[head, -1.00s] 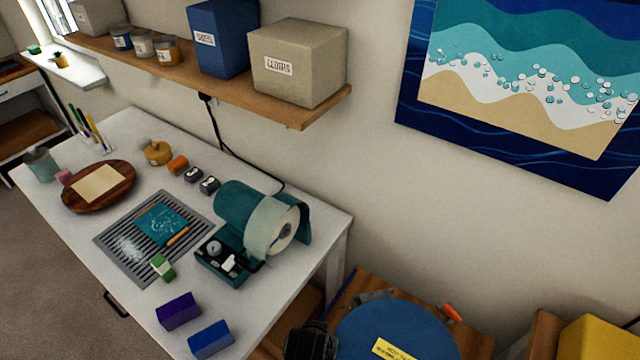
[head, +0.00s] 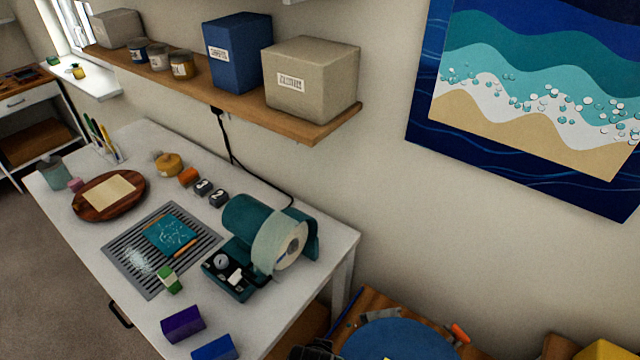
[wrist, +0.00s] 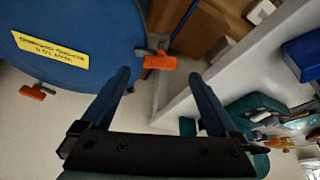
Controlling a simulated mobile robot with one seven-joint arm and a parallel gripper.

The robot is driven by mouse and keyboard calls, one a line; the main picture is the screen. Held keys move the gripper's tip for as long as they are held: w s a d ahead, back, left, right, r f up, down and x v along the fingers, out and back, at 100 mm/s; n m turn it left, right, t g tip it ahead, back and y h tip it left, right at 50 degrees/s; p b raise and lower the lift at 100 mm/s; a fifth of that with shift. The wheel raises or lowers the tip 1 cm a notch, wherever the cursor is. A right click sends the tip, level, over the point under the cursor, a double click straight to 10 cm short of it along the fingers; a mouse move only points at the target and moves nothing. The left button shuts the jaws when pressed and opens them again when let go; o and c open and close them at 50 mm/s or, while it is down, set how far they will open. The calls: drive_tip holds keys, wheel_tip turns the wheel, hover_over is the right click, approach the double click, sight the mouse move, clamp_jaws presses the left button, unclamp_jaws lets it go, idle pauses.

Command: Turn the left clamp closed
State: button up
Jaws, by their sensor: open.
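In the wrist view a round blue lid (wrist: 75,30) with a yellow label fills the upper left. A clamp with an orange handle (wrist: 160,62) sits at its right edge, and a second orange-handled clamp (wrist: 37,92) at its lower edge. My gripper (wrist: 162,80) is open and empty, with the first clamp's handle just beyond and between the fingertips. In the head view the lid (head: 400,342) is cut off at the bottom, with a grey clamp part (head: 382,321) at its back left and an orange handle (head: 460,333) at its right.
The white table (head: 270,333) stands left of the lid, and its edge and leg lie close by the fingers' right side in the wrist view. A teal machine (head: 235,275) and a blue block (head: 214,347) stand on it. A yellow object (head: 605,350) is at the right.

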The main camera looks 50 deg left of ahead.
drive_tip(key=v, duration=0.9)
drive_tip(key=shift+r+b, duration=0.2)
drive_tip(key=shift+b, duration=0.15)
